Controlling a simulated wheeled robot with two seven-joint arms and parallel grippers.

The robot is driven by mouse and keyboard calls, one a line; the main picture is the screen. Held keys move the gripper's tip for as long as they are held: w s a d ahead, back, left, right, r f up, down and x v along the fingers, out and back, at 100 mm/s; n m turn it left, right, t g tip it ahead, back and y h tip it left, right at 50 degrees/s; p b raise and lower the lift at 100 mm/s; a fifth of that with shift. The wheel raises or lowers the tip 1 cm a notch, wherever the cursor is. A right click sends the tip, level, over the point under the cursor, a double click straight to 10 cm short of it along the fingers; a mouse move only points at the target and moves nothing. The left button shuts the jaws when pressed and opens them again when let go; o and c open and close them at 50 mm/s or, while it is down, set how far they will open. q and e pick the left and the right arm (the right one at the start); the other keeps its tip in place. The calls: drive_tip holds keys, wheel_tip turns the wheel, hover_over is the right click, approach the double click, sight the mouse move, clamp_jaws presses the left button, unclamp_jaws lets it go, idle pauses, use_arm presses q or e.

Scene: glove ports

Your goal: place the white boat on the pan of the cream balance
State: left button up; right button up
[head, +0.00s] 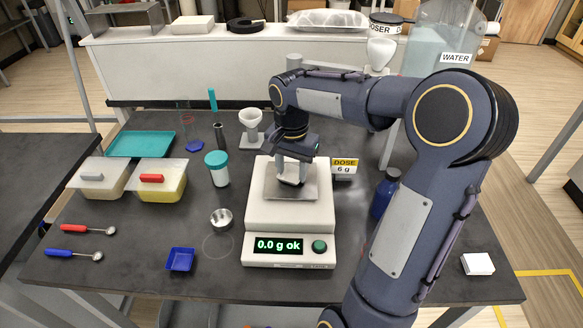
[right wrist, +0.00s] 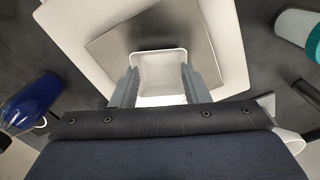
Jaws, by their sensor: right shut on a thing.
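The cream balance (head: 262,213) stands on the dark table, and its display (head: 278,245) reads "0.0 g ok". Its square metal pan (head: 308,187) is on top; the pan also shows in the right wrist view (right wrist: 112,45). My right gripper (head: 290,172) points down over the pan. It is shut on the white boat (right wrist: 158,66), which sits between the two fingers (right wrist: 160,88). The boat is over the pan; I cannot tell whether it touches it. In the head view the gripper mostly hides the boat. My left gripper is not in view.
A sign "DOSE 6 g" (head: 344,167) stands right of the pan. A blue bottle (head: 383,195) is beside my right arm. A teal-lidded jar (head: 218,170), a metal cup (head: 221,218) and a blue dish (head: 181,260) stand to the left. The front middle is mostly clear.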

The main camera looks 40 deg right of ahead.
sight(291, 177)
drive_tip(key=shift+f, duration=0.2)
drive_tip(key=o, duration=0.9)
drive_tip(key=shift+r, duration=0.1)
wheel_tip(291, 177, up, 12)
drive_tip(key=f, duration=0.1)
drive_tip(key=s+a+f+n+t+y, duration=0.1)
drive_tip(key=s+a+f+n+t, duration=0.1)
drive_tip(key=s, duration=0.4)
drive_tip(key=s+a+f+n+t+y, duration=0.1)
drive_tip(key=s+a+f+n, duration=0.3)
drive_tip(key=s+a+n, duration=0.1)
drive_tip(key=s+a+f+n+t+y, duration=0.1)
drive_tip(key=s+a+f+n+t, duration=0.1)
drive_tip(key=s+a, duration=0.5)
drive_tip(key=shift+a+f+n+t+y+p, duration=0.1)
drive_tip(key=shift+f+n+t+y+p, duration=0.3)
drive_tip(key=shift+n, duration=0.6)
drive_tip(key=shift+f, duration=0.1)
